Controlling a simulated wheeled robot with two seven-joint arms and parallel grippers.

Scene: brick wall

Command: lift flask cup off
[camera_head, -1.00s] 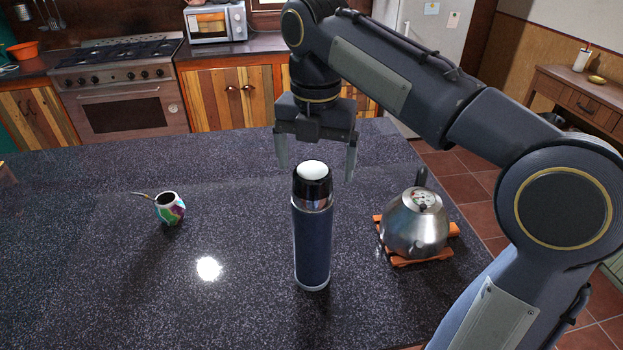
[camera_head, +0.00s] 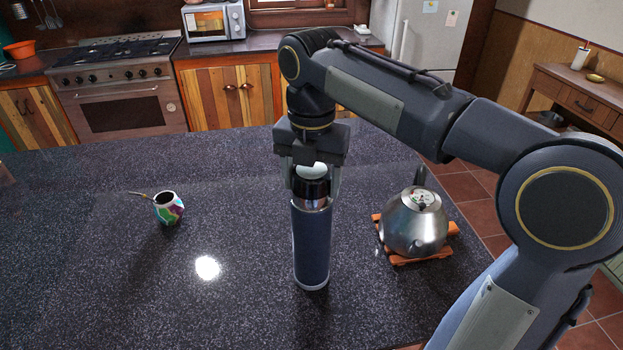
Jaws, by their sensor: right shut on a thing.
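A tall dark blue flask (camera_head: 311,247) stands upright on the dark speckled counter in the middle of the head view. Its black and silver cup (camera_head: 311,190), with a pale top, is on the flask's upper end. My right gripper (camera_head: 312,190) comes down from above, with one finger on each side of the cup, and is shut on it. The cup still sits on the flask, with no gap showing between them. The left gripper is not in view.
A steel kettle (camera_head: 413,224) sits on an orange wooden trivet (camera_head: 421,259) right of the flask. A colourful mate gourd (camera_head: 170,211) with a metal straw stands to the left. The counter (camera_head: 90,270) is clear between gourd and flask.

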